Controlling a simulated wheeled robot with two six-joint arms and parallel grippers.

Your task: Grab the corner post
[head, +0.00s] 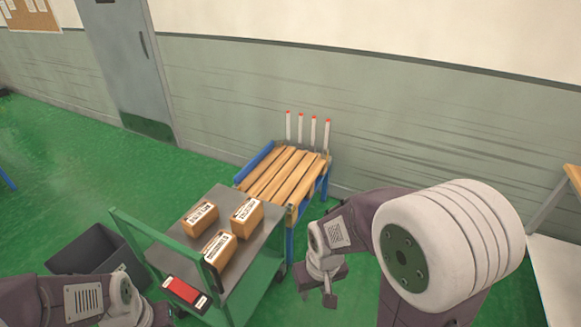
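Several white corner posts with red tips stand upright in a row at the back of a wooden slatted pallet; the rightmost post (326,135) is nearest the pallet's right corner. The pallet (283,178) rests on a blue-framed stand. My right gripper (317,293) points down in the lower middle, in front of the stand and to the right of the cart. Its fingers look apart with nothing between them. It is well away from the posts. My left gripper (160,314) is at the bottom edge, partly cut off, and its fingers cannot be made out.
A green cart (150,233) with a grey top carries three cardboard boxes, one of them here (201,217), and stands before the pallet. A dark bin (95,250) sits left. A wall runs behind the posts.

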